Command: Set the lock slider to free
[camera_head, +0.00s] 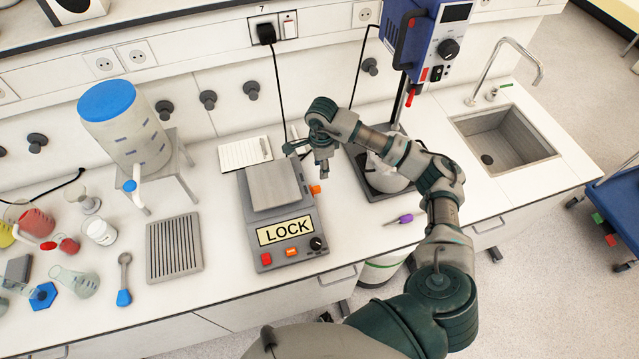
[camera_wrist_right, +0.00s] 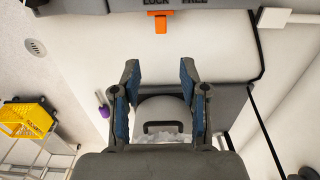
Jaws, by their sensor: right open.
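The grey balance (camera_head: 284,222) stands on the bench with a square pan and a display reading LOCK. Its orange lock slider (camera_head: 315,189) sticks out at the right side. The slider also shows at the top of the right wrist view (camera_wrist_right: 160,22), under the word LOCK, with FREE to the right. My right gripper (camera_head: 308,160) hangs at the balance's back right. In the wrist view my right gripper (camera_wrist_right: 159,68) is open and empty, its fingers pointing toward the slider but apart from it. My left gripper is not in view.
A stirrer stand with a grey plate (camera_head: 375,190) is right of the balance, with a purple-handled tool (camera_head: 404,219) in front. A notepad (camera_head: 245,153) lies behind left, a slotted rack (camera_head: 174,248) to the left. A sink (camera_head: 503,140) is far right.

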